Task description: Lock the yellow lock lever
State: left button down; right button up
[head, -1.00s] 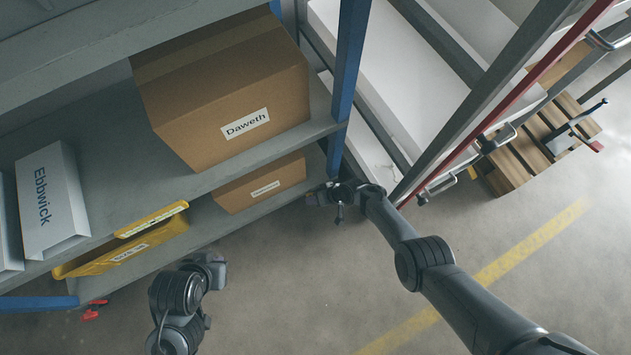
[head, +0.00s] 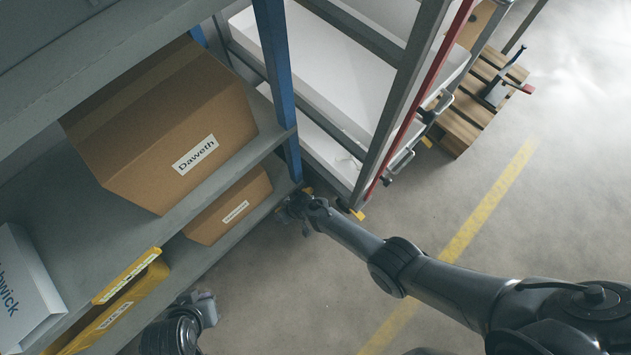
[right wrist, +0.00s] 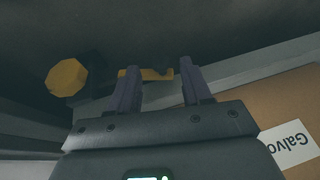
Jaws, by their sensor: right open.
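In the right wrist view a flat yellow bar (right wrist: 155,74), which looks like the lock lever, lies across the gap between the fingertips of my right gripper (right wrist: 158,78). The fingers are open; I cannot tell whether they touch the bar. A yellow round disc (right wrist: 67,77) sits left of it on a dark part. In the head view my right gripper (head: 299,207) is low by the foot of the blue shelf post, with a small yellow bit (head: 308,190) beside it. Only part of my left arm shows at the bottom; its gripper fingers are not visible.
The blue post (head: 278,90) and the white-shelved rack with a red bar (head: 420,100) stand close to my right arm.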

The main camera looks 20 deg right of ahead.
jog(key=s+d+r+p, duration=0.1)
jog(key=s+r+p, duration=0.4)
jog(key=r+p, duration=0.4)
jog(key=s+d+r+h+p, duration=0.1)
jog(key=s+d+r+p, duration=0.1)
jog(key=s+r+p, duration=0.4)
jog(key=s+d+r+h+p, duration=0.1)
jog(key=s+r+p, duration=0.4)
jog(key=r+p, duration=0.6)
jog(key=shift+s+d+r+g+p, duration=0.3)
jog(key=shift+d+r+p, duration=0.15)
jog(key=shift+p, duration=2.75)
jog(key=shift+m, duration=0.3)
